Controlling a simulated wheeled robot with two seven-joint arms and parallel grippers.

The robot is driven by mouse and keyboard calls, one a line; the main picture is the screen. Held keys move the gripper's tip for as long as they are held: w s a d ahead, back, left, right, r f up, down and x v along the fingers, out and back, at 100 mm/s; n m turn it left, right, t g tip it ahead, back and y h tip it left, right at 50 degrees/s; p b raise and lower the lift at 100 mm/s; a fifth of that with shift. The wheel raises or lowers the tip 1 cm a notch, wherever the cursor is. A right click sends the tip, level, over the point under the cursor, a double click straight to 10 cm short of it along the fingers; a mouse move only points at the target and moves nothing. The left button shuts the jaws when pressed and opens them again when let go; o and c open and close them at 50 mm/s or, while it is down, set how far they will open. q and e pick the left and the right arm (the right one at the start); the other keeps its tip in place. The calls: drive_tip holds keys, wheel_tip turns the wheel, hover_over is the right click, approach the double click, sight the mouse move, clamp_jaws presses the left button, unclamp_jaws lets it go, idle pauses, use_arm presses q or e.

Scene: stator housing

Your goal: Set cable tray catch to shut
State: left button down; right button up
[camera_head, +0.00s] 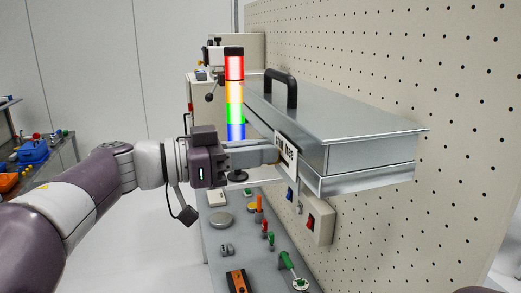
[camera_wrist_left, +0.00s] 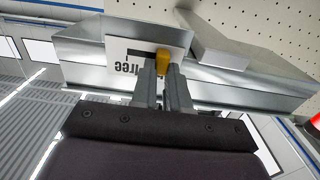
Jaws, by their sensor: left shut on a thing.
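The cable tray (camera_head: 368,155) is a long grey metal box with a lid, mounted on the pegboard wall. In the left wrist view the plate (camera_wrist_left: 118,48) shows the word "free" upside down, partly covered by my fingers. The catch's yellow knob (camera_wrist_left: 163,62) sits in front of a dark slot in the plate. My left gripper (camera_head: 272,155) is at the plate, with its fingers shut on the yellow knob; it also fills the left wrist view (camera_wrist_left: 164,72). My right gripper is out of view.
A black handle (camera_head: 281,87) stands on the tray lid. A lit signal tower (camera_head: 234,90) rises just behind my left gripper. Below is a grey bench (camera_head: 220,262) with several knobs and levers, and a switch box (camera_head: 319,222) on the wall. Open floor lies left of the bench.

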use_arm(q)
drive_tip(key=c, duration=1.1)
unclamp_jaws()
drive_tip(key=shift+w+a, duration=0.1)
drive_tip(key=shift+w, duration=0.05)
drive_tip(key=b+v, duration=0.4)
drive_tip(key=v, duration=0.8)
drive_tip(key=shift+a+b, duration=0.3)
drive_tip(key=shift+a, duration=0.1)
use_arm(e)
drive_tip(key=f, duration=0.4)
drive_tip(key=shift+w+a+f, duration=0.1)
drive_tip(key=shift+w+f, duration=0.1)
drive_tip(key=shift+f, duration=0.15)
